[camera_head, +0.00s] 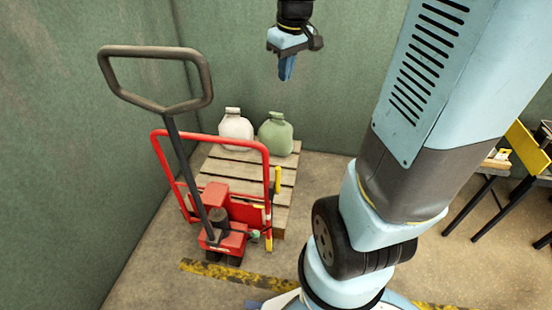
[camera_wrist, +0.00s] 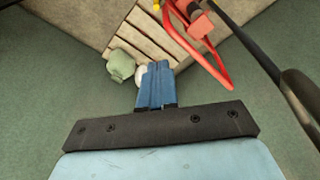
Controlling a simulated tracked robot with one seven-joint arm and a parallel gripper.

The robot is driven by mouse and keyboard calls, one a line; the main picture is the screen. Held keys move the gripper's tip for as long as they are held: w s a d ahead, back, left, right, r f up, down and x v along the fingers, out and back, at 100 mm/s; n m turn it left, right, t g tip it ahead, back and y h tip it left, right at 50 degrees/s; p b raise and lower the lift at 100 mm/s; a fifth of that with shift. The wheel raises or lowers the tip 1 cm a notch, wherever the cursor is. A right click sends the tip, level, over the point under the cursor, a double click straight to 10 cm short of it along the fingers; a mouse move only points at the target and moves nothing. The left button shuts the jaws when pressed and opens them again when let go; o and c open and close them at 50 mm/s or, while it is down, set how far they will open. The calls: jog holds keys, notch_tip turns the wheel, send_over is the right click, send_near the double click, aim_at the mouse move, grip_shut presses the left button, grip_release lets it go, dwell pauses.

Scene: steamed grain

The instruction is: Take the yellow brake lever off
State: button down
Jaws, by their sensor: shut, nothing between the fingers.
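A red pallet jack (camera_head: 225,228) stands at the front edge of a wooden pallet. A yellow lever (camera_head: 277,180) stands upright at the right side of its red frame, with more yellow parts just below it. My gripper (camera_head: 286,76) hangs high above the back of the pallet, fingers pointing down, well apart from the lever. In the wrist view, its blue fingers (camera_wrist: 158,68) are pressed together and empty. The red frame (camera_wrist: 205,52) shows there at upper right; small yellow bits show near the top edge, and I cannot tell which is the lever.
A white jug (camera_head: 236,130) and a green jug (camera_head: 276,134) stand on the pallet (camera_head: 282,195). The jack's black loop handle (camera_head: 158,107) rises at left. Green walls close off the back and left. A table with black legs (camera_head: 490,205) stands at right.

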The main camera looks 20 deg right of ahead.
jog(key=n+g, duration=0.1)
send_over(277, 181)
jog(key=w+d, duration=0.2)
jog(key=d, duration=0.1)
notch_tip(277, 181, down, 7)
jog(key=w+d+f+n+g+y, duration=0.1)
jog(key=w+f, duration=0.1)
jog(key=f, duration=0.6)
jog(key=w+d+f+n+g, duration=0.1)
jog(key=w+d+f, duration=0.1)
jog(key=f, duration=0.7)
jog(key=w+d+f+n+g+y, duration=0.1)
jog(key=w+d+f+n+g, duration=0.1)
jog(key=f, duration=0.6)
jog(key=shift+w+d+f+y, duration=0.25)
jog(key=shift+w+y, duration=0.05)
jog(key=shift+w, duration=0.2)
jog(key=s+a+f, duration=0.5)
jog(key=f, duration=0.4)
jog(key=shift+s+a+f, duration=0.15)
jog(key=shift+s+a, duration=0.05)
jog(key=shift+s, duration=0.1)
